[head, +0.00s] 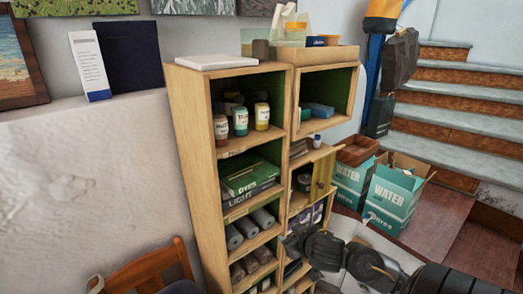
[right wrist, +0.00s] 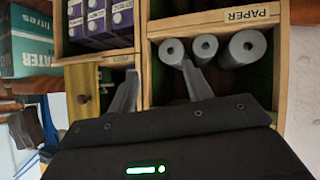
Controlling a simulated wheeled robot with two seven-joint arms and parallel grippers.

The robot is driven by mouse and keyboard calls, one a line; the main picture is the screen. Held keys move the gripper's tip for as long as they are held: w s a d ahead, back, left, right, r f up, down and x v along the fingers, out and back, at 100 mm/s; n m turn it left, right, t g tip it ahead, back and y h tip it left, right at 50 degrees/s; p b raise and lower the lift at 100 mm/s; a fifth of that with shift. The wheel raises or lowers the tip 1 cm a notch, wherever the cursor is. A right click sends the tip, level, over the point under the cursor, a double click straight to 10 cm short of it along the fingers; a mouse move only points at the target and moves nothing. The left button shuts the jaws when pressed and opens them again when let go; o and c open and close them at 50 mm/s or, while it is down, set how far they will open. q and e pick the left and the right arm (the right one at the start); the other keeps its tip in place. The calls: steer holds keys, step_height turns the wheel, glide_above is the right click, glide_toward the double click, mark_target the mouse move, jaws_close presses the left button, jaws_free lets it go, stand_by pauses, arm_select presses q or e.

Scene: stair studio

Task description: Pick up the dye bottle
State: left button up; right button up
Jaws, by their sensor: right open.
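Three small bottles stand on the upper left shelf in the head view: an orange-labelled one (head: 221,128), a green-labelled one (head: 240,121) and a yellow-labelled one (head: 262,116). Their labels are too small to tell which is the dye bottle. A small dark jar (head: 305,182) sits in the right column, beside a small open door. My right gripper (head: 291,240) is low in front of the right column. In the right wrist view its fingers (right wrist: 160,82) are apart, with nothing between them, before the rolls' compartment. My left gripper is out of view.
The wooden shelf unit (head: 192,150) holds a green box marked dyes (head: 250,177) and grey rolls (head: 263,217); the rolls also show in the wrist view (right wrist: 248,47). Teal water cartons (head: 393,190) stand right of it, before stairs (head: 460,120). A wooden chair (head: 145,270) is front left.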

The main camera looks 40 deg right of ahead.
steer(key=w+d+r+t, duration=0.1)
steer(key=w+r+t, duration=0.15)
steer(key=r, duration=0.95)
steer(key=w+r+t, duration=0.2)
steer(key=r+t, duration=0.1)
steer(key=r, duration=0.9)
steer(key=t+y, duration=0.1)
steer(key=t, duration=0.1)
glide_toward(266, 115)
steer(key=w, duration=0.5)
steer(key=shift+w+d+p, duration=0.2)
steer(key=shift+d+p, duration=0.15)
steer(key=shift+p, duration=0.05)
steer(key=shift+w+d, duration=0.1)
steer(key=shift+w, duration=0.3)
steer(key=w, duration=0.4)
steer(key=shift+w+d, duration=0.25)
steer(key=shift+w, duration=0.05)
steer(key=shift+s, duration=0.2)
steer(key=shift+r, duration=0.1)
steer(key=shift+c, duration=1.3)
steer(key=c, duration=0.6)
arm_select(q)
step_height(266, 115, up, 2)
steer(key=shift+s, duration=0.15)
